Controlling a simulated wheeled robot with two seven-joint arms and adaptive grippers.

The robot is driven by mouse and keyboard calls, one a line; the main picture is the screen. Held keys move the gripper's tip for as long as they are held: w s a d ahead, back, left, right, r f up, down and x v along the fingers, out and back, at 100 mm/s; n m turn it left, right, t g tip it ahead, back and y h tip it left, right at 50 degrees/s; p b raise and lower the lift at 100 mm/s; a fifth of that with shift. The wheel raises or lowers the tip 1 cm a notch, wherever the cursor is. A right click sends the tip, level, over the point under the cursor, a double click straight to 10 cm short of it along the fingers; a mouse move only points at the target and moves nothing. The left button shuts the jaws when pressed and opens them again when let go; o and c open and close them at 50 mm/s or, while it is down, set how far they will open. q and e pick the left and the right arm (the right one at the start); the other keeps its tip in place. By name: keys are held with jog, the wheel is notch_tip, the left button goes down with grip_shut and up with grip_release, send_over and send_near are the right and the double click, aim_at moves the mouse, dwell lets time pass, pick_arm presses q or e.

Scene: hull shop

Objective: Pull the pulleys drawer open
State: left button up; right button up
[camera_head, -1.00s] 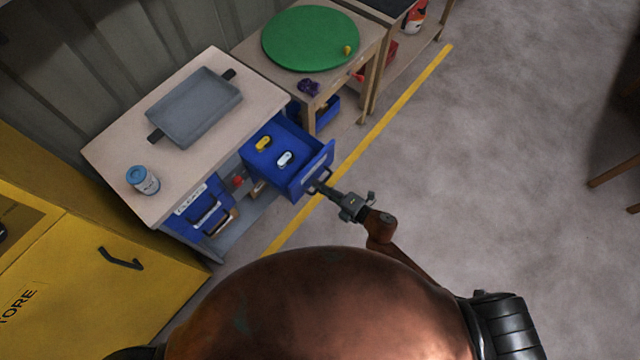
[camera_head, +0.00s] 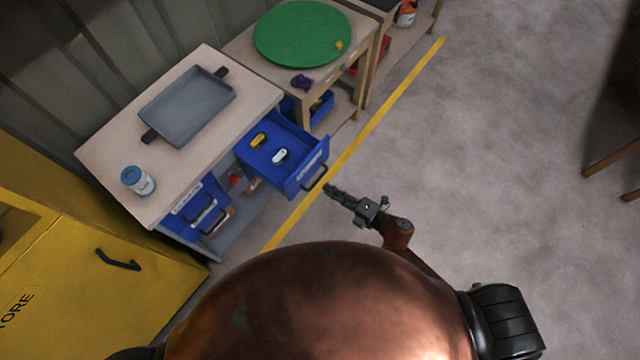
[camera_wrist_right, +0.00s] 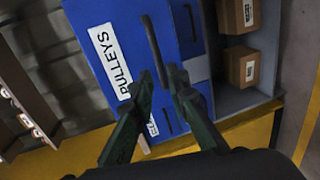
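The pulleys drawer (camera_head: 306,172) is blue and stands pulled out of the bench, its inside visible from above. Its front with the white PULLEYS label (camera_wrist_right: 110,60) fills much of the right wrist view. Its dark handle (camera_head: 316,178) is on the outer face; in the wrist view the handle bar (camera_wrist_right: 155,50) lies ahead of my fingertips. My right gripper (camera_head: 330,190) is just outside the handle, with a small gap. Its fingers (camera_wrist_right: 164,82) are spread with nothing held. A yellow piece (camera_head: 259,140) and a white piece (camera_head: 280,156) lie in the drawer. My left gripper is out of view.
The bench top (camera_head: 110,155) carries a grey tray (camera_head: 187,105) and a blue-lidded jar (camera_head: 138,181). Another blue drawer (camera_head: 205,208) is at the left. A yellow cabinet (camera_head: 90,270) stands at lower left. Floor to the right of the gripper is clear.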

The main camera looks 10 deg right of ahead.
jog(key=v, duration=0.5)
jog(key=shift+s+d, duration=0.1)
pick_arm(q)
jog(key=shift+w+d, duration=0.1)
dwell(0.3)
